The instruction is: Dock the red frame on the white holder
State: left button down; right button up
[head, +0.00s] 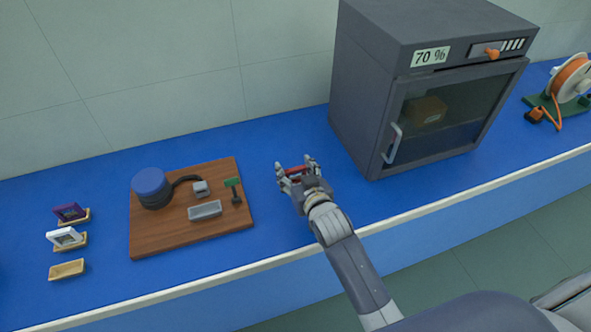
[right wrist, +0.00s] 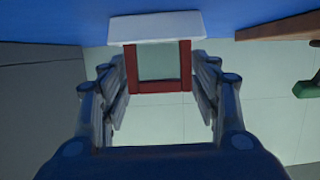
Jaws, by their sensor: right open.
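The red frame (right wrist: 158,86) has a pale, see-through middle and stands against the white holder (right wrist: 155,27) in the right wrist view, where the bench is at the top. Its edge meets the holder with no gap visible; how deep it sits is hidden. My right gripper (right wrist: 160,78) is open, with a finger on each side of the frame. In the head view the right gripper (head: 296,168) is low over the blue bench, with the red frame (head: 298,169) showing between its fingers. The holder is hidden there. My left gripper is out of view.
A dark oven (head: 385,100) marked 70 % stands right of the gripper. A wooden board (head: 160,238) with a blue-capped device and a grey tray lies left. Farther left are a purple frame (head: 70,212), a white frame (head: 66,236) and an empty tan holder (head: 67,269).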

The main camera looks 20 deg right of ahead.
aim_at(296, 171)
jog(key=shift+s+r+p, duration=0.25)
jog(key=shift+s+p, duration=0.25)
jog(key=shift+s, duration=0.05)
jog(key=shift+p+v, duration=1.35)
jog(key=shift+v, duration=0.7)
jog(key=shift+p+v, duration=1.6)
jog(key=shift+v, duration=1.25)
jog(key=shift+f, duration=0.1)
